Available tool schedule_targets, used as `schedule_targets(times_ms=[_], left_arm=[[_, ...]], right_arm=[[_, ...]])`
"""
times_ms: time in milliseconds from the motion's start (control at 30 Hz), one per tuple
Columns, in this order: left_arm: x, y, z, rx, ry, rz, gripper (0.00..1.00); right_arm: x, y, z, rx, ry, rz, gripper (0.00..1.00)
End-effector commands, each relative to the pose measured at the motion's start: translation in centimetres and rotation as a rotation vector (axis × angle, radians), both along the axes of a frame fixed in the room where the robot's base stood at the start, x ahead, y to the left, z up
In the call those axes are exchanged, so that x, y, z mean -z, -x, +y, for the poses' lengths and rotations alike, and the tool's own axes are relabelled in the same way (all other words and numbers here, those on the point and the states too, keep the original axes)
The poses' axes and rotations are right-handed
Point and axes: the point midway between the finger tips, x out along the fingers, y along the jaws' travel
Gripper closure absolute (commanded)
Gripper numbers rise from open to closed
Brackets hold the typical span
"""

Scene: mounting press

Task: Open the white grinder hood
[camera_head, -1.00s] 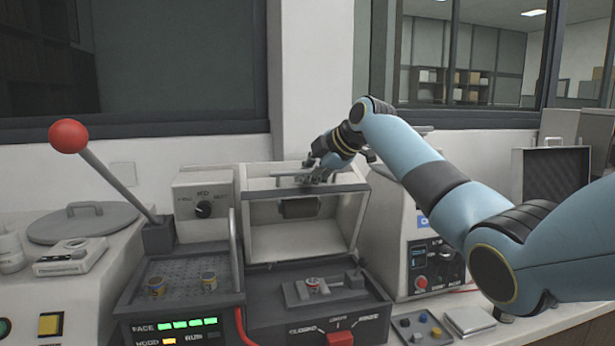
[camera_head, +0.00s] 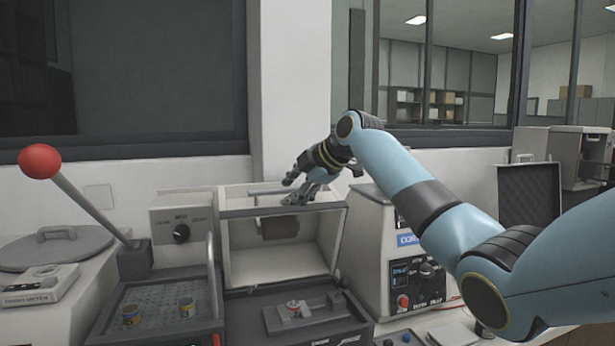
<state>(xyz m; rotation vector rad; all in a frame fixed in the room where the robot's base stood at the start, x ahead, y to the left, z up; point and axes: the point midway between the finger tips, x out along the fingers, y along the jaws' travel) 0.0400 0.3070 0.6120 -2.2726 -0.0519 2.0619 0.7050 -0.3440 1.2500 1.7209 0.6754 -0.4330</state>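The white grinder hood (camera_head: 228,255) is a box-shaped housing with a grey top front bar, at the centre of the bench. I see into it, to a dark roller (camera_head: 279,228) and a pale inside. I cannot tell whether its front is open or covered by a clear pane. My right gripper (camera_head: 290,190) is over the hood's top, close above the grey bar, with its fingers spread and nothing visible between them. Whether it touches the hood is unclear. My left gripper is out of view.
A red-knobbed lever (camera_head: 40,160) and a perforated tray (camera_head: 160,297) with two small pieces stand at left. A white control unit (camera_head: 373,237) stands right of the hood. A dark fixture (camera_head: 305,314) lies in front. My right arm spans the right side.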

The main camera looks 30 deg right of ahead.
Motion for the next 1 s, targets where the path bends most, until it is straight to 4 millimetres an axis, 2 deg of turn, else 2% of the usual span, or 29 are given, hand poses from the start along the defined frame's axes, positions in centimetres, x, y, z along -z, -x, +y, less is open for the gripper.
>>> schedule_targets(times_ms=[200,400,533,800,1000], left_arm=[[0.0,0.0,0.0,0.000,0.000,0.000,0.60],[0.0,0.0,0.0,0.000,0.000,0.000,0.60],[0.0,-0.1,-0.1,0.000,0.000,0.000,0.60],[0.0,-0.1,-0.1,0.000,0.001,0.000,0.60],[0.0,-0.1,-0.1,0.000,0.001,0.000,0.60]], right_arm=[[-3.1,3.9,-1.2,0.000,0.006,-0.003,0.64],[-5.2,6.3,-1.9,0.002,0.003,-0.003,0.64],[-5.7,7.0,-2.0,0.001,0.002,-0.002,0.64],[-5.8,7.2,-2.0,0.001,0.000,-0.002,0.64],[-5.6,7.3,-2.1,0.062,-0.068,0.030,0.90]])
